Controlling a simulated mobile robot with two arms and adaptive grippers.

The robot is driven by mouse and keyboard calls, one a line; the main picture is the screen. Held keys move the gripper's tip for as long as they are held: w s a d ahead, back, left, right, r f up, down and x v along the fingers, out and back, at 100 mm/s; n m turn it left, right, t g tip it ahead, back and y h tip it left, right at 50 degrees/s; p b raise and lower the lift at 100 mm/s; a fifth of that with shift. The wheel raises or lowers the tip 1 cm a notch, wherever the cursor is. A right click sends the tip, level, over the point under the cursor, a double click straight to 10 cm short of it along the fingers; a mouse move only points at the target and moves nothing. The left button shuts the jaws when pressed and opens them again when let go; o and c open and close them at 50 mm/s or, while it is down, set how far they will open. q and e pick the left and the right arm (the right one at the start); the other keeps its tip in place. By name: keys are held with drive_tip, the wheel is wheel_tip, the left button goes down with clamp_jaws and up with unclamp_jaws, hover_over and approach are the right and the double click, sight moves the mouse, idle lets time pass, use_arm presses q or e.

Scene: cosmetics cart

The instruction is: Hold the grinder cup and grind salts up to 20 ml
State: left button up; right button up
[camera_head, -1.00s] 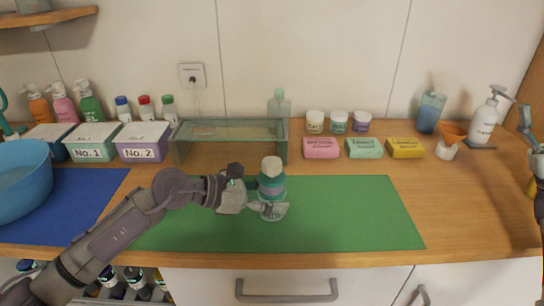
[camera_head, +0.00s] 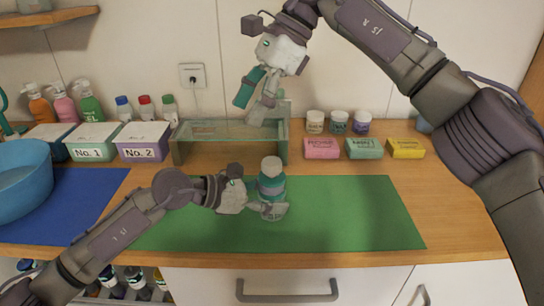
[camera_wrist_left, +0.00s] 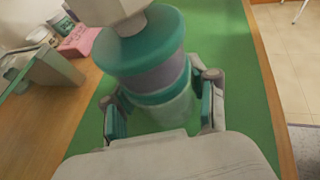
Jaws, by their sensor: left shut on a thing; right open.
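The grinder cup (camera_head: 271,181) stands upright on the green mat (camera_head: 350,215), with a pale knob on top, teal bands and a clear lower part. My left gripper (camera_head: 266,208) is shut around its lower body; in the left wrist view both fingers flank the grinder cup (camera_wrist_left: 152,75). My right gripper (camera_head: 254,98) is open and empty, its fingers pointing down, above and behind the grinder near the glass shelf. Any salt level inside cannot be made out.
A low glass shelf (camera_head: 180,148) stands behind the grinder. Pink (camera_head: 321,148), green (camera_head: 365,148) and yellow (camera_head: 406,148) soap boxes sit at the right, with small jars behind. Boxes No.1 and No.2 and a blue basin (camera_head: 22,185) are at the left. The mat's right half is clear.

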sight(272, 161)
drive_tip(key=d+f+h, duration=0.1)
drive_tip(key=f+h, duration=0.1)
drive_tip(key=f, duration=0.1)
drive_tip(key=d+f+n+t+h, duration=0.1)
drive_tip(key=f+h, duration=0.1)
drive_tip(key=f, duration=0.2)
drive_tip(key=d+f+t+h, duration=0.1)
drive_tip(key=f+h, duration=0.1)
drive_tip(key=f, duration=0.2)
drive_tip(key=shift+w+d+f+n, duration=0.1)
drive_tip(key=shift+w+d+n, duration=0.2)
drive_tip(key=shift+d, duration=0.1)
drive_tip(key=c, duration=1.2)
